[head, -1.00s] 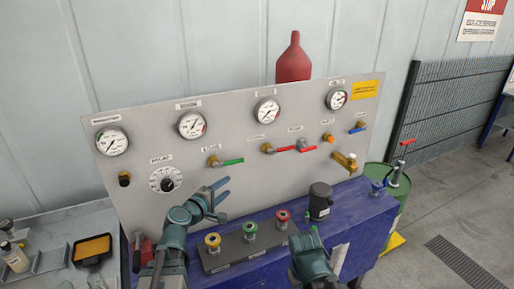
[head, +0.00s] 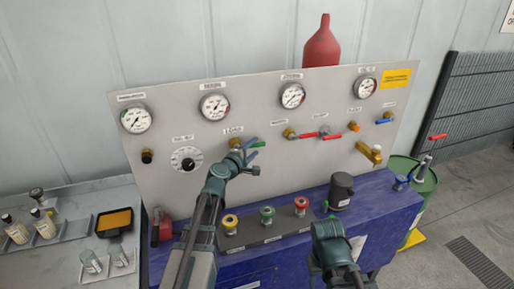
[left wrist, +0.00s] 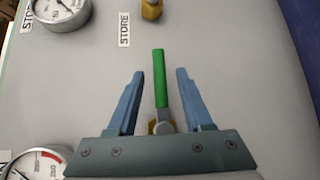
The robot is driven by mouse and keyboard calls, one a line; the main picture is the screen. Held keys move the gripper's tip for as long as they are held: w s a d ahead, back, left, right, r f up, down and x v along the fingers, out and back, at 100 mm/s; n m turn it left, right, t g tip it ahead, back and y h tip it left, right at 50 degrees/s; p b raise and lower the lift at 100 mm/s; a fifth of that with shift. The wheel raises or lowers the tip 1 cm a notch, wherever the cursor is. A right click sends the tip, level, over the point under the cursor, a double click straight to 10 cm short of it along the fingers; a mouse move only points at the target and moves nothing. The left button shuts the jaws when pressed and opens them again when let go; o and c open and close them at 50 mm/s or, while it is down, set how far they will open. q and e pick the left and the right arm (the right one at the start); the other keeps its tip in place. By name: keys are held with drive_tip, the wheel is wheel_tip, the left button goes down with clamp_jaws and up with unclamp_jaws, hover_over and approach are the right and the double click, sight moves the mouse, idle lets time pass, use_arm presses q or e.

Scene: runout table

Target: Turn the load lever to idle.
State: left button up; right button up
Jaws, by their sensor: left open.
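The load lever (head: 259,144) is a green handle on a brass valve on the grey panel, under the label that reads LOAD. In the left wrist view the green handle (left wrist: 161,80) lies between the two blue fingers, with a gap on each side. My left gripper (head: 255,157) is open around the handle and partly hides the valve in the head view. My right gripper (head: 328,230) is low in front of the blue bench; its fingers cannot be made out.
Red levers (head: 318,135) and a brass tap (head: 369,152) sit to the right on the panel. A dial (head: 186,159) is to the left. Yellow, green and red knobs (head: 267,216) and a dark cylinder (head: 341,191) stand on the bench (head: 376,207) below.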

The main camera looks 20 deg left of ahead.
sight(255, 146)
use_arm(q)
drive_tip(key=shift+x, duration=1.6)
clamp_jaws()
